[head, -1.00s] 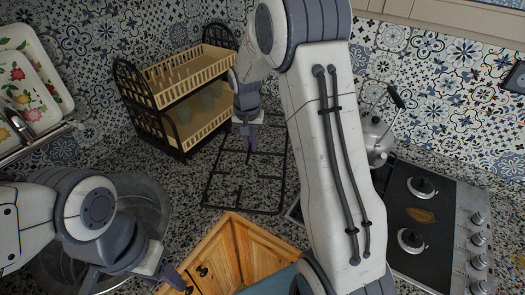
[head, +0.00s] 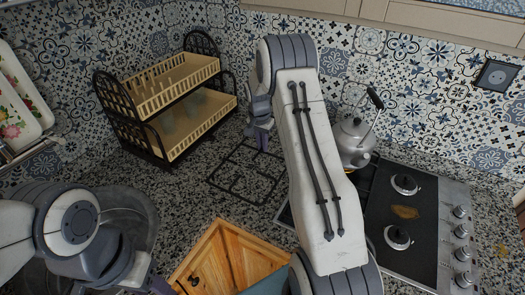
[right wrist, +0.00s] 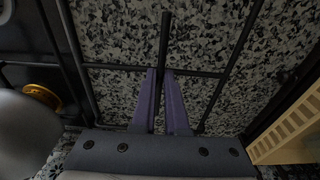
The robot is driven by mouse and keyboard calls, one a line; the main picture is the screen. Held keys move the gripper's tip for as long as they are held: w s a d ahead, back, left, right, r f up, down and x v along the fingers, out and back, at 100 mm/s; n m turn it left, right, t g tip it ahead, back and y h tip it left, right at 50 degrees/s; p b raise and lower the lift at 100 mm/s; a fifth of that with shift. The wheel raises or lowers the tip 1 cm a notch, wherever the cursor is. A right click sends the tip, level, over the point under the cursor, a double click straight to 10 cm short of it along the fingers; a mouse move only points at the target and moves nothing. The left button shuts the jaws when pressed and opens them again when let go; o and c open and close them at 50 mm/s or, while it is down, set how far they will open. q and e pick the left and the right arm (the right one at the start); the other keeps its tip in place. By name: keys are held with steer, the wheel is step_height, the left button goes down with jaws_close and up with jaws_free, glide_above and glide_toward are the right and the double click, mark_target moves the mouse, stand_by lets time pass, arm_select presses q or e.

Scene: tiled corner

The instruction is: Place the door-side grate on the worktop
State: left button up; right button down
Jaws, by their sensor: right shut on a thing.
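The grate (head: 243,172) is a black wire frame with crossing bars. In the head view it appears flat over the speckled worktop (head: 178,200), in front of the dish rack; I cannot tell whether it touches the surface. My right gripper (head: 262,143) is at the grate's far right side, partly hidden by my arm. In the right wrist view its purple fingers (right wrist: 165,88) are shut on a bar of the grate (right wrist: 165,40). My left gripper (head: 152,286) is at the bottom edge, cut off, so its jaws cannot be judged.
A two-tier dish rack (head: 175,100) stands behind the grate. A kettle (head: 352,142) and a stove (head: 425,210) with bare burners are to the right. A wooden cabinet door (head: 222,252) shows in front, and a sink (head: 130,215) is at left.

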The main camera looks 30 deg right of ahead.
step_height(320, 180, down, 3)
steer(key=shift+r+p, duration=0.1)
steer(key=shift+p, duration=0.4)
steer(key=shift+f, duration=0.3)
steer(key=shift+f, duration=0.15)
steer(key=c, duration=0.9)
jaws_free()
steer(key=shift+c, duration=0.2)
